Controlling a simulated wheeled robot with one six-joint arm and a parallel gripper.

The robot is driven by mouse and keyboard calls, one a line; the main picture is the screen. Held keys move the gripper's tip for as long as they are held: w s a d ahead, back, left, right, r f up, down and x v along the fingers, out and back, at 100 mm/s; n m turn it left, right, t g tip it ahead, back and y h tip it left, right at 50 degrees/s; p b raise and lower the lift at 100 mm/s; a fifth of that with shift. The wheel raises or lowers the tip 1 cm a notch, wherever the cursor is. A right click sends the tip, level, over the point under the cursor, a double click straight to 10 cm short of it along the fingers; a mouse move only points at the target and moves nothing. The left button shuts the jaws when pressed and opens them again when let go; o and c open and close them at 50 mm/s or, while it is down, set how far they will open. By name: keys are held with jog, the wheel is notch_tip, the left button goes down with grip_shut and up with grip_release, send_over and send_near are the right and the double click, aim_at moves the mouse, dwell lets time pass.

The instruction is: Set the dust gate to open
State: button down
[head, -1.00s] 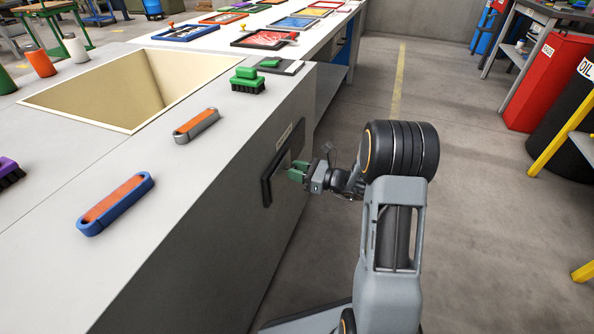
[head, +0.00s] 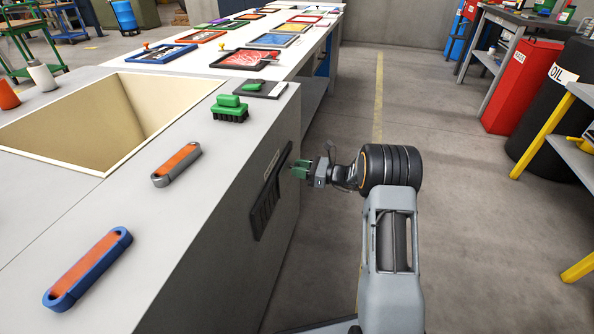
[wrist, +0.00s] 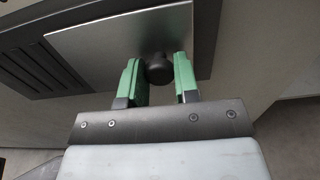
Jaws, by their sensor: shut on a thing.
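The dust gate is on the side face of the grey bench. Its black slotted grille (head: 264,213) shows uncovered in the head view, and its slats (wrist: 42,62) show at the left of the wrist view. A flat metal plate (wrist: 95,45) sits beside the slats, covering little or none of the part I can see. A dark round knob (wrist: 159,70) stands out from the plate. My gripper (head: 297,170) has green fingers and is shut on the knob, one finger (wrist: 134,80) on each side. In the head view the fingers hide the knob.
On the bench top are a green brush (head: 230,112), a grey-and-orange tool (head: 177,165), a blue-and-orange tool (head: 88,268) and a square opening (head: 120,75). Red (head: 520,85) and black (head: 565,100) bins stand at the right. The floor behind my arm is clear.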

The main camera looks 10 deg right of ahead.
jog(key=shift+w+d+r, duration=0.1)
jog(key=shift+w+d, duration=0.1)
jog(key=c, duration=0.9)
grip_release()
jog(key=shift+w+d, duration=0.1)
jog(key=shift+o, duration=0.2)
jog(key=p+v, duration=0.3)
jog(key=v, duration=1)
jog(key=shift+s+d, duration=0.15)
jog(key=shift+s, duration=0.15)
jog(key=shift+p, duration=0.3)
